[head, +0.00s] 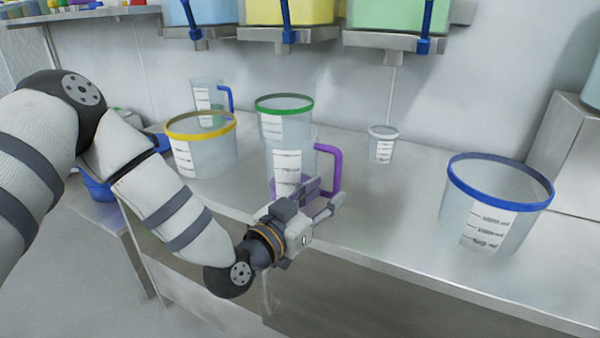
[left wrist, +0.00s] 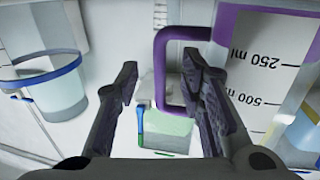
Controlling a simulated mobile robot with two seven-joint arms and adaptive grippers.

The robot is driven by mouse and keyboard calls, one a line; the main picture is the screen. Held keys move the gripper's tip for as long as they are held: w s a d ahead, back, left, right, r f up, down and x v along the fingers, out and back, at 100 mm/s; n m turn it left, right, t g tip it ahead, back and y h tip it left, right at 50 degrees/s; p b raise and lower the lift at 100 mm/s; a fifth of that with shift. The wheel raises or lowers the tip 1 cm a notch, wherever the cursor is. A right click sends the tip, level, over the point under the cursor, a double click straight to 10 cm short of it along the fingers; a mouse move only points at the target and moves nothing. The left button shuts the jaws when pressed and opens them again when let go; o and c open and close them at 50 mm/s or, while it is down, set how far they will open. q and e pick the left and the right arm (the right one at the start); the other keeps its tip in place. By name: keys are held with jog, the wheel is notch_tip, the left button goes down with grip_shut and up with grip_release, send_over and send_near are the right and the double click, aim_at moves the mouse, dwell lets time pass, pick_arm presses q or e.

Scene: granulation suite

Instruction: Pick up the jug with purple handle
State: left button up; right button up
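The jug with purple handle (head: 287,165) is clear with printed scale marks and stands upright on the steel bench in the head view. Its purple handle (head: 335,160) points right. In the left wrist view the jug (left wrist: 262,60) appears upside down at the right, with its handle (left wrist: 160,75) near the middle. My left gripper (head: 322,194) is at the front of the jug, low by the handle, and hides part of the base. Its fingers are apart, with the handle's upright bar between them in the left wrist view; contact cannot be told. My right gripper is out of view.
A yellow-rimmed tub (head: 202,152), a green-rimmed tub (head: 284,122) and a blue-handled jug (head: 208,96) stand left and behind. A small cup (head: 382,146) is behind right. A blue-rimmed tub (head: 490,205) stands right. The bench between jug and that tub is clear.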

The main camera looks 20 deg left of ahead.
aim_at(335, 182)
pick_arm(q)
jog(key=x, duration=0.5)
jog(key=shift+w+r, duration=0.1)
jog(key=shift+r, duration=0.25)
grip_shut()
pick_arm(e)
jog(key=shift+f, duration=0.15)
pick_arm(q)
jog(key=shift+r, duration=0.15)
